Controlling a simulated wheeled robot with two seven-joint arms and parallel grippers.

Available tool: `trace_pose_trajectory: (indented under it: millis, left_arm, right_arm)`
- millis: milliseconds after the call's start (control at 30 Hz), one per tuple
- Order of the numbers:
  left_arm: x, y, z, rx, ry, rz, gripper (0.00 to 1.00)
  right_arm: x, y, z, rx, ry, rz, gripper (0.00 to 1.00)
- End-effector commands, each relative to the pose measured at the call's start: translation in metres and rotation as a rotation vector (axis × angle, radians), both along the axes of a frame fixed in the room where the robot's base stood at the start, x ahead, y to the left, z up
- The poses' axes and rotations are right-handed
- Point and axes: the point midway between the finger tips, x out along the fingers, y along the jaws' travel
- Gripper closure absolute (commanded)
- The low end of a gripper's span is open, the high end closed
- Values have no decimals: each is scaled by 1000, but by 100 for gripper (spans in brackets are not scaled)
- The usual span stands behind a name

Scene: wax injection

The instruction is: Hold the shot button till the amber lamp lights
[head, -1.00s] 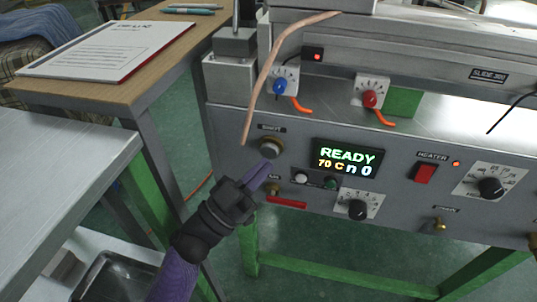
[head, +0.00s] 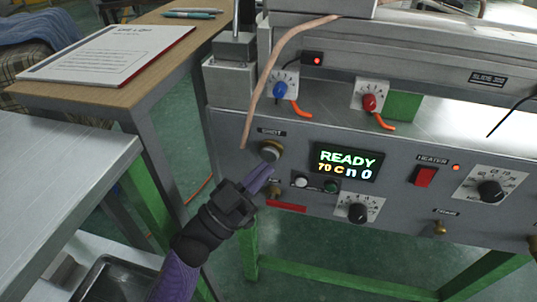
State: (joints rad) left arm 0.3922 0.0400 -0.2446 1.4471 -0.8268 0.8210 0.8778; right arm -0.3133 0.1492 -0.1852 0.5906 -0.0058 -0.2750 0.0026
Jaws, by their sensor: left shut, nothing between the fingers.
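The shot button (head: 270,151) is a round grey knob in a brass-coloured collar, under a dark label at the left of the machine's front panel. My left gripper (head: 266,174) is shut and empty, its purple fingers pointing up at the button's lower edge. I cannot tell whether the tips touch it. The display (head: 346,161) reads READY, 70 C, n 0. Below it sit a pale round lamp or button (head: 301,182) and a dark green one (head: 331,186). No lamp there is clearly lit amber. My right gripper is out of view.
Right of the display are a red heater switch (head: 425,176) with a small lit orange lamp (head: 456,167) and a dial (head: 490,191). A tan hose (head: 268,75) hangs down the panel just left of the button. A grey bench (head: 60,180) stands at left.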

Motion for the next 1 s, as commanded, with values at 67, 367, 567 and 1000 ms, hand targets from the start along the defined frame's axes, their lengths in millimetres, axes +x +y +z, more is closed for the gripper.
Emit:
trace_pose_trajectory:
  millis: [67, 367, 567, 1000]
  left_arm:
    - [0, 0, 0, 0, 0, 0, 100]
    - [0, 0, 0, 0, 0, 0, 100]
    - [0, 0, 0, 0, 0, 0, 100]
    - [1, 0, 0, 0, 0, 0, 100]
  right_arm:
    - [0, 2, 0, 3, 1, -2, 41]
    - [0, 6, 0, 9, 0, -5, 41]
    - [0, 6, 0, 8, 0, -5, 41]
    - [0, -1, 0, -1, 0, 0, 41]
